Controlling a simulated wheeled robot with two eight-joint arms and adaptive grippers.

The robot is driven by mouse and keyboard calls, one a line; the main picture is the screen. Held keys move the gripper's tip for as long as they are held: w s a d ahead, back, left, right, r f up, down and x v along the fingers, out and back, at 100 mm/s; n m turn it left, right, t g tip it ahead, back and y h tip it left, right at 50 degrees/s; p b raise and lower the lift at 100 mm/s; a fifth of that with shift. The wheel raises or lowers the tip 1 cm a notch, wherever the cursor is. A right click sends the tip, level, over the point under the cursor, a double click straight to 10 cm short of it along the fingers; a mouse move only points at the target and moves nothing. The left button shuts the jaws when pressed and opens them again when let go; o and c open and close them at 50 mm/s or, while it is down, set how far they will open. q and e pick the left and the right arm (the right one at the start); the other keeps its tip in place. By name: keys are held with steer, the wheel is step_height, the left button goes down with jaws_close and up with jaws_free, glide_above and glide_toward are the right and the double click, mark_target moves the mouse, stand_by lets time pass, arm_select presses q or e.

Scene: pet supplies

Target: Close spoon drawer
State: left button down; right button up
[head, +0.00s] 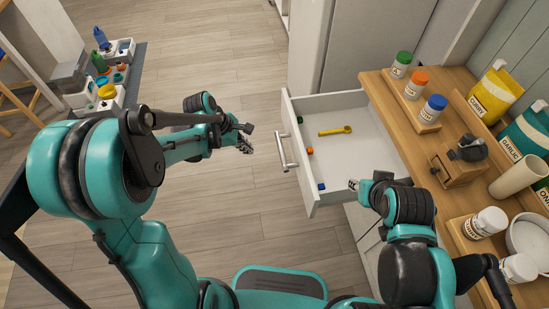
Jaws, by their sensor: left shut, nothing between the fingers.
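The white spoon drawer (340,110) stands pulled open from the cabinet on the right, with a metal bar handle (286,152) on its front. Inside it lies a yellow spoon (335,131), with small green, orange and blue pieces along the front side. My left gripper (246,142) is shut and empty, in the air to the left of the handle and apart from it. My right gripper (368,187) is at the drawer's near side; its fingers are small and partly hidden, so I cannot tell their state or whether they touch the drawer.
The wooden counter (395,110) above the drawer holds capped jars, a yellow bottle (494,93), a teal bottle (528,130) and a white cylinder (517,177). Bowls and bottles stand on a grey mat (135,84) at the upper left. The floor left of the drawer is clear.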

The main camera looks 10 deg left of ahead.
arm_select(q)
steer(key=w+d+f+n+b, duration=0.2)
steer(key=w+d+f+b, duration=0.2)
steer(key=d+f, duration=0.4)
steer(key=shift+f+n+g+h+b, duration=0.3)
steer(key=shift+f+h+b, duration=0.1)
steer(key=shift+f, duration=1.5)
steer(key=shift+w+d, duration=0.1)
steer(key=shift+d, duration=0.1)
glide_above(361, 155)
steer(key=shift+a, duration=0.35)
steer(key=shift+d+r, duration=0.1)
steer(key=shift+d, duration=0.1)
